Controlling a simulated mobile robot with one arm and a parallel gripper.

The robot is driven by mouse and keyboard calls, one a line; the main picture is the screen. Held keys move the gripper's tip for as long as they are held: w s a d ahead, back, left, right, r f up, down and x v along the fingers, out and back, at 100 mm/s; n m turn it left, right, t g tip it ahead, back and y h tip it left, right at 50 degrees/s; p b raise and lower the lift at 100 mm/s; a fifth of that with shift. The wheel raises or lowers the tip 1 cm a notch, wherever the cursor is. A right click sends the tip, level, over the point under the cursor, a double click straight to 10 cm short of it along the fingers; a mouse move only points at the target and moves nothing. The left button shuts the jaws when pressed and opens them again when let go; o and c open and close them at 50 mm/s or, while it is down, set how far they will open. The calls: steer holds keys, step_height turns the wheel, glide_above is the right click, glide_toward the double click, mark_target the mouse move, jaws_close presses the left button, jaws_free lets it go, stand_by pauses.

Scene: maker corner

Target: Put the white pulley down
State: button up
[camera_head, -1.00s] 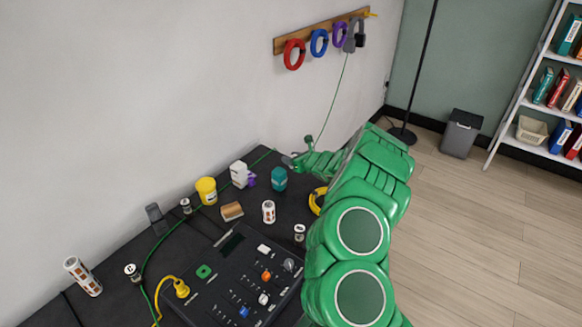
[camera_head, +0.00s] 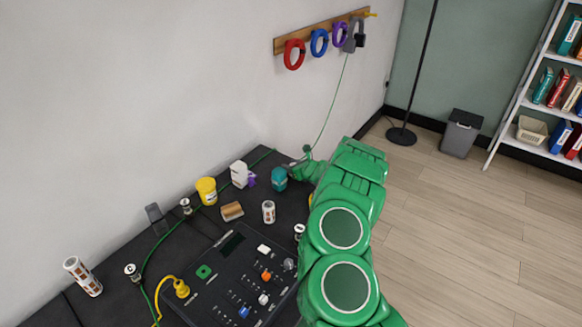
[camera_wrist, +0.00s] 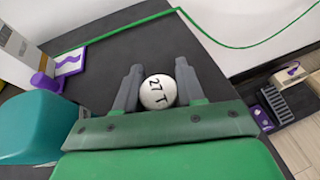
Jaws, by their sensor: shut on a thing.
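The white pulley (camera_wrist: 158,92), marked "27 T", shows end-on in the wrist view between the two grey fingers of my gripper (camera_wrist: 158,88). My gripper is shut on it, with a finger on each side. Dark tabletop lies beyond and below it; I cannot tell the height of the gap. In the head view my gripper (camera_head: 298,163) is over the far right part of the black table, right of the teal container. The pulley cannot be made out there.
The teal container (camera_head: 279,179) stands close left of my gripper. The white-and-purple item (camera_head: 239,174), yellow tub (camera_head: 206,191) and brown block (camera_head: 232,211) stand further left. A green cable (camera_wrist: 116,34) crosses the table's far part. The control panel (camera_head: 222,283) fills the near table.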

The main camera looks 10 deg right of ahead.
steer(key=shift+f, duration=0.1)
steer(key=o, duration=1)
steer(key=shift+o, duration=0.2)
